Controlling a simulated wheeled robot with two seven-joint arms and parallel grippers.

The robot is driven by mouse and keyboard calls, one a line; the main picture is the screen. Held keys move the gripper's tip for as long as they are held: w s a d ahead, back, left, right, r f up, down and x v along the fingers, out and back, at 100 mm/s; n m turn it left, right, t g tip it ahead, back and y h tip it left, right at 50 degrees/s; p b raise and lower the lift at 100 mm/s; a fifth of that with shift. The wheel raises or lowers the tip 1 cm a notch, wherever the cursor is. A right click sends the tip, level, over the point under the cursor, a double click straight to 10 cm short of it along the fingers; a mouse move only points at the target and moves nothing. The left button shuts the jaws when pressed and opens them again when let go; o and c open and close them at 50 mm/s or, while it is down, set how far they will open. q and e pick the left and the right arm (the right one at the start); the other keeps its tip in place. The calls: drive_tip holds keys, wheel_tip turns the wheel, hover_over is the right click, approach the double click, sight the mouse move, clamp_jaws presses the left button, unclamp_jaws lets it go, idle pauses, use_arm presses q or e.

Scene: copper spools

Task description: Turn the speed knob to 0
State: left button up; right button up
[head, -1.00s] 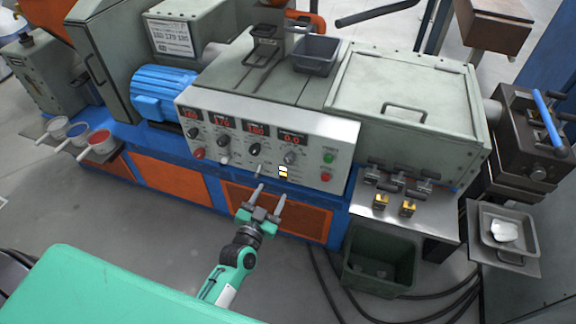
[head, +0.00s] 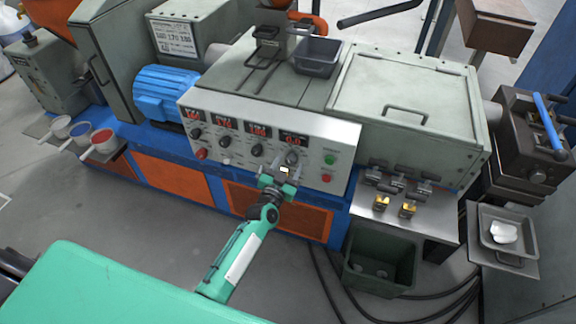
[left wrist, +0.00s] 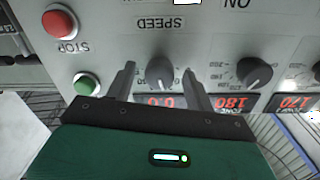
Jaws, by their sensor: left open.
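The speed knob (head: 291,157) is the grey rightmost knob on the white control panel (head: 230,159). In the left wrist view, which is upside down, the knob (left wrist: 160,71) sits beside the "SPEED" label. A red display (left wrist: 158,100) by it seems to read 0.0, partly hidden by my gripper. My left gripper (head: 287,169) is open at the panel. In the left wrist view its two fingers (left wrist: 160,82) stand on either side of the knob, with a gap visible on both sides. My right gripper is not in view.
A green button (head: 330,159) and a red stop button (head: 326,178) lie right of the knob. More knobs, such as a black one (head: 257,150), lie to its left.

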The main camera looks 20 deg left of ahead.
use_arm(q)
drive_tip(key=c, duration=1)
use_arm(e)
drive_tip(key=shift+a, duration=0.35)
use_arm(q)
drive_tip(key=shift+n, duration=0.3)
drive_tip(key=n, duration=0.3)
drive_tip(key=shift+f+n+b, duration=0.1)
drive_tip(key=shift+n+b, duration=0.25)
drive_tip(key=shift+n, duration=0.55)
drive_tip(key=n, duration=0.5)
drive_tip(key=shift+b, duration=0.35)
drive_tip(key=shift+d+n, duration=0.1)
drive_tip(key=shift+n, duration=0.7)
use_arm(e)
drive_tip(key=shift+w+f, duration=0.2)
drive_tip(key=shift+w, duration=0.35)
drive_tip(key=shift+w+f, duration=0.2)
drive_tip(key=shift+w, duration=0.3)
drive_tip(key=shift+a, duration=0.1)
